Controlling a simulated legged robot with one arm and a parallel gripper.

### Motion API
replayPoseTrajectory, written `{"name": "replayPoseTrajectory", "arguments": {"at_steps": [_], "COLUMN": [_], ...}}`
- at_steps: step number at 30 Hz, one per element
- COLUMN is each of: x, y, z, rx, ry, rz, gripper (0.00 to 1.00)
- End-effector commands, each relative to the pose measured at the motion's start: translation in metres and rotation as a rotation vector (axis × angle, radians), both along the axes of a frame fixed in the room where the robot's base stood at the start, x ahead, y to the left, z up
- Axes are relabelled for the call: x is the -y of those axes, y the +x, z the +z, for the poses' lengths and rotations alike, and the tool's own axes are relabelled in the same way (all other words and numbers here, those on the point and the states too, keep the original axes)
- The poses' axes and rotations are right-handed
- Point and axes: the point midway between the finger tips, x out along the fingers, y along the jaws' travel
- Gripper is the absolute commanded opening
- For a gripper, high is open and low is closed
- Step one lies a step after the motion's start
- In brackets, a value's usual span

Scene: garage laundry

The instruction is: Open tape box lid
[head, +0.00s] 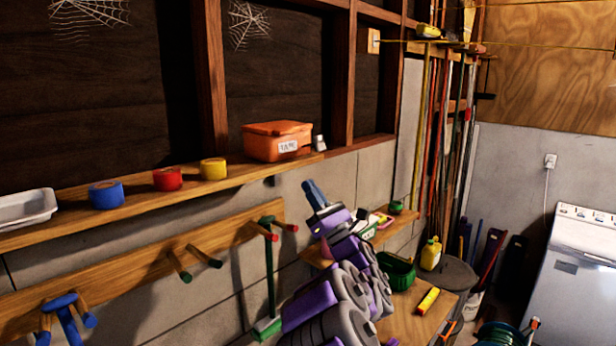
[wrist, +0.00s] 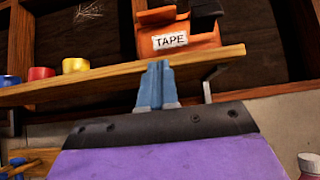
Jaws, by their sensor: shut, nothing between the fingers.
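The orange tape box (head: 262,147) sits on the wooden wall shelf, with a white label on its front; its lid looks down in the head view. In the wrist view my gripper (wrist: 157,72) points up in front of the shelf edge.
The shelf (head: 140,200) also bears a blue tape roll (head: 106,194), a red roll (head: 167,179), a yellow roll (head: 213,169) and a white tray (head: 25,208). A peg rail (head: 130,262) runs below. A lower shelf with small items lies beyond my arm.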

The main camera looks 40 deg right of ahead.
Motion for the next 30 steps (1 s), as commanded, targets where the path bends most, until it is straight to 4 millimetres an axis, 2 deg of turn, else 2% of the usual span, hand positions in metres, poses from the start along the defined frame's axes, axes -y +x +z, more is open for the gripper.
{"name": "replayPoseTrajectory", "arguments": {"at_steps": [1, 15, 21, 30], "x": [-0.001, -0.002, -0.003, -0.003], "y": [0.004, 0.061, 0.058, 0.059], "z": [0.01, 0.066, 0.093, 0.101], "rx": [0.003, 0.001, 0.001, 0.0], "ry": [0.001, 0.003, 0.001, 0.001], "rz": [0.002, 0.0, -0.001, -0.001], "gripper": [0.0, 0.0, 0.0, 0.0]}}
